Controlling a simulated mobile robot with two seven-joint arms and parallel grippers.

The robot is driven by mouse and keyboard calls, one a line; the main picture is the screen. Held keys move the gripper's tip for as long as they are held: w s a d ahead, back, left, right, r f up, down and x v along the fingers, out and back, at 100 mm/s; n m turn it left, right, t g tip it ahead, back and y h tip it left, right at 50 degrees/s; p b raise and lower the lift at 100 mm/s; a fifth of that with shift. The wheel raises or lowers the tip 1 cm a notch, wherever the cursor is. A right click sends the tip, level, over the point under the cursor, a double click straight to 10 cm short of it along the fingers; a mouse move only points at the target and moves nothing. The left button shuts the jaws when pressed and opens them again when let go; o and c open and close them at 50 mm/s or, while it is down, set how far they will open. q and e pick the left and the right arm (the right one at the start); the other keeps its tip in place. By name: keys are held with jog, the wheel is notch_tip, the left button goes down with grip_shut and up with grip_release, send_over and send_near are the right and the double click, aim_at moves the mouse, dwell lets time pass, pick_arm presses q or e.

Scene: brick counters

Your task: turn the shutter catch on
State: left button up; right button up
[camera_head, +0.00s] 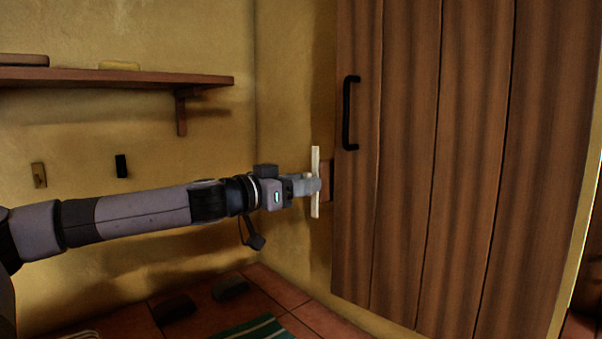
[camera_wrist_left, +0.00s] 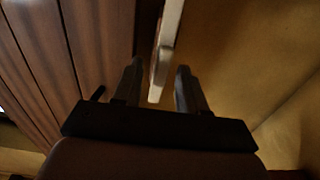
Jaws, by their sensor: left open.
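The shutter catch (camera_head: 315,160) is a pale upright bar on a small brown block, beside the left edge of the brown plank shutter (camera_head: 430,150). My left gripper (camera_head: 312,184) is at the bar and covers its middle in the head view. In the left wrist view the pale bar (camera_wrist_left: 165,50) reaches down between the two dark fingers of my left gripper (camera_wrist_left: 158,85). The fingers are apart, with gaps beside the bar. The shutter planks (camera_wrist_left: 90,45) fill the left of that view. My right gripper is not in view.
A black handle (camera_head: 348,113) stands out from the shutter near the catch. A wooden shelf (camera_head: 120,78) is on the yellow wall at the left, above my arm. Dark objects and a striped cloth (camera_head: 252,330) lie on the red tiles below.

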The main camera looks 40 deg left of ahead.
pick_arm(q)
jog(key=shift+w+a, duration=0.1)
jog(key=shift+w, duration=0.15)
jog(key=shift+c, duration=0.3)
grip_shut()
